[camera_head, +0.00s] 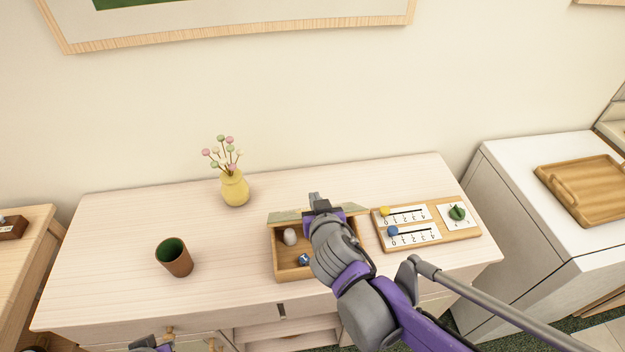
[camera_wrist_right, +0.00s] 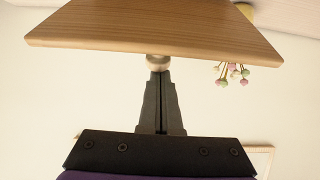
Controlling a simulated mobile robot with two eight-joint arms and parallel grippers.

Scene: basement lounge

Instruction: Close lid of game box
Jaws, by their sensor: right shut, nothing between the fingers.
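The wooden game box (camera_head: 290,275) stands open on the light wood dresser. Its lid (camera_head: 285,216) is raised along the back edge. A grey stone-like piece (camera_head: 290,237) and a blue die (camera_head: 304,260) lie inside. My right gripper (camera_head: 315,197) is shut and empty, reaching over the box to the lid's top edge. My arm hides the box's right part. In the right wrist view, the lid (camera_wrist_right: 155,30) shows as a wooden board with a round knob (camera_wrist_right: 158,62). The shut fingertips (camera_wrist_right: 158,75) are at the knob; contact is unclear. Only part of my left gripper (camera_head: 150,345) shows at the bottom edge.
A scoring board (camera_head: 470,235) with coloured markers lies close to the right of the box. A yellow vase (camera_head: 235,190) with flowers stands behind left, and a brown cup (camera_head: 174,258) front left. The dresser top between cup and box is clear.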

